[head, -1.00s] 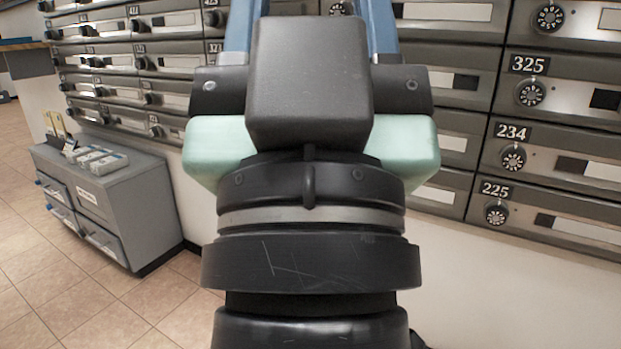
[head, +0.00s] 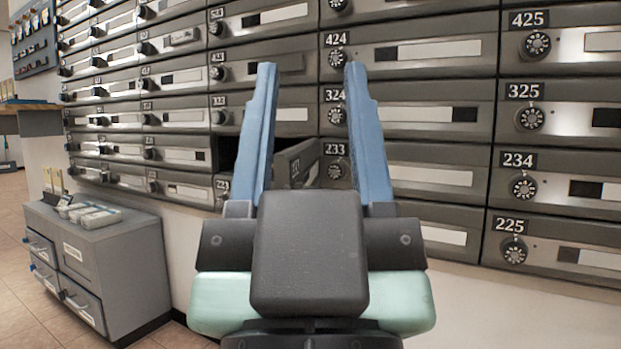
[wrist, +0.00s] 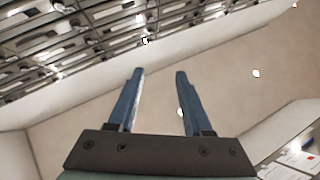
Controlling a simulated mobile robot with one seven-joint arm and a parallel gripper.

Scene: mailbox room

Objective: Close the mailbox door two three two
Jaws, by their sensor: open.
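A grey mailbox door (head: 298,163) stands swung out from the mailbox wall in the head view, seen between my fingers. A dark open compartment (head: 229,150) shows to its left, partly covered by my left finger. The number on this door is too small and angled to read surely; it is in the row with 233, just left of it. My gripper (head: 311,68) is open and empty, its two blue fingers pointing up toward the wall. In the wrist view my gripper (wrist: 159,73) is also open, with nothing between the fingers. The open door cannot be made out there.
Other mailbox doors, such as 324 (head: 430,113) and 225 (head: 560,250), look shut. A grey cabinet (head: 130,258) with small items on top stands at the left. Tiled floor (head: 20,290) shows at the lower left.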

